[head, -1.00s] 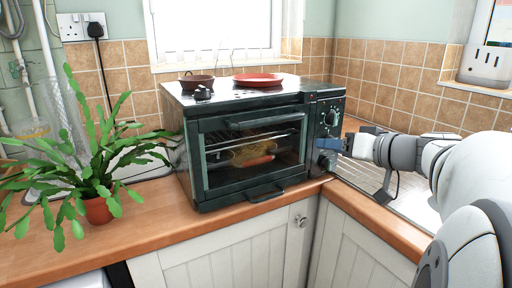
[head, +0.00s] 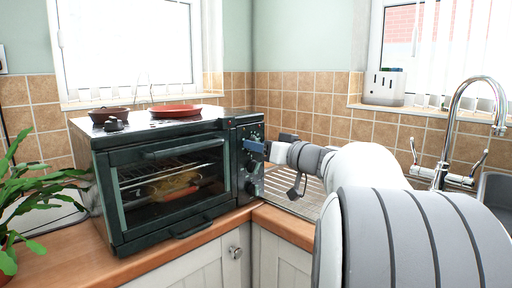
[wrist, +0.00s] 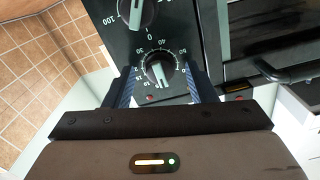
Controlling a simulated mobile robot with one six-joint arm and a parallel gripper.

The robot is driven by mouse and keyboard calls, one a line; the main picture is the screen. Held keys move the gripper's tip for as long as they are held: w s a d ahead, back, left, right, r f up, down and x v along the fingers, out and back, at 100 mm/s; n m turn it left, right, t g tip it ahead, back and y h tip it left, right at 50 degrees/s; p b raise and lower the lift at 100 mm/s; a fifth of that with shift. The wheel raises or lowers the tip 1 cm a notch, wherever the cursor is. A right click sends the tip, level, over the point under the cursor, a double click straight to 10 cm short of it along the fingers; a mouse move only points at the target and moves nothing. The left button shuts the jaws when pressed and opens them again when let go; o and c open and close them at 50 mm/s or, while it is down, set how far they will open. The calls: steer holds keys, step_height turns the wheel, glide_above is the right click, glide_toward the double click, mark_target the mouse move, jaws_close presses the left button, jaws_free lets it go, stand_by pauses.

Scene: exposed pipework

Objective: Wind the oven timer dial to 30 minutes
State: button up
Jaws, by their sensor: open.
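The timer dial (wrist: 160,72) is a round black knob with a pale bar and a ring of minute numbers in the wrist view. Its bar runs nearly up and down there; I cannot tell the exact reading. My gripper (wrist: 160,79) is open, with one dark blue finger on each side of the dial; I cannot tell whether they touch it. In the head view my gripper (head: 256,147) is at the control panel of the dark green oven (head: 115,200), and its blue fingers hide part of the panel.
Another black knob (wrist: 136,10) sits beyond the dial on the panel. A brown pot (head: 109,115) and red plate (head: 175,111) stand on the oven. A wire rack (head: 295,195) lies right of it, near a tap (head: 455,110). A plant (head: 30,200) stands left.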

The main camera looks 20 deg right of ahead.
steer(key=c, duration=0.9)
steer(key=shift+d, duration=0.2)
steer(key=shift+c, duration=0.4)
steer(key=shift+a, duration=0.15)
